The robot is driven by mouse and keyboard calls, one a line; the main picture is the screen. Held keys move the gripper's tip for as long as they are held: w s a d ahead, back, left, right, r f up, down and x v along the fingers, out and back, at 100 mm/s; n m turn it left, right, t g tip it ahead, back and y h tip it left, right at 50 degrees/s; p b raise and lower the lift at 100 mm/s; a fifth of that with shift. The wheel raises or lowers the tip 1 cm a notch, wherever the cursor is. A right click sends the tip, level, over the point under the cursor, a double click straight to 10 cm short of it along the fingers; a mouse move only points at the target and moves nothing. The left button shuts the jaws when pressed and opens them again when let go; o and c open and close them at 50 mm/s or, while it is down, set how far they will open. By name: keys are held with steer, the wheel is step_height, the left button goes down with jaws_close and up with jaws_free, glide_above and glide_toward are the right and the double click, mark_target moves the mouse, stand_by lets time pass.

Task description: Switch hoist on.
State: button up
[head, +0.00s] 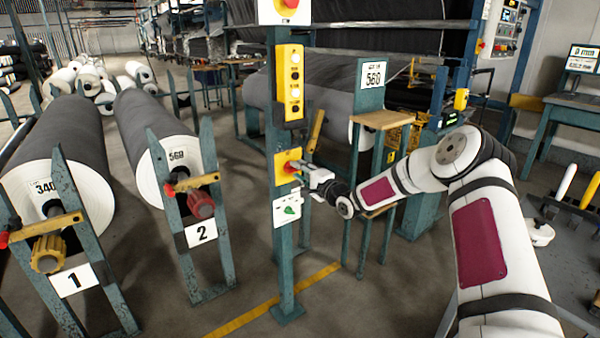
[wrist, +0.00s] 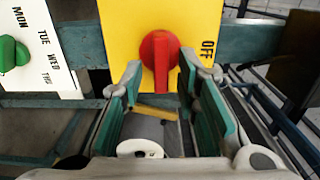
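A red rotary knob (wrist: 160,62) sits on a yellow plate (wrist: 119,27) in the wrist view. The word OFF is printed to the right of the knob, reading sideways. The knob's narrow grip extends downward in that view. In the head view the yellow switch box (head: 281,179) is on a teal post, with the red knob (head: 292,167) on its front. My gripper (wrist: 161,74) is open, with one teal-padded finger on each side of the knob's grip. Gaps show between both fingers and the knob. In the head view my gripper (head: 306,170) is right at the box.
A white plate with a green knob (head: 290,210) is below the box; it shows at left in the wrist view (wrist: 8,52). A yellow button box (head: 290,82) is above on the teal post (head: 284,255). A stand with a wooden top (head: 382,119) is close behind my forearm.

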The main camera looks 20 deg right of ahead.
steer(key=v, duration=1.2)
stand_by(0.3)
steer(key=shift+a, duration=0.1)
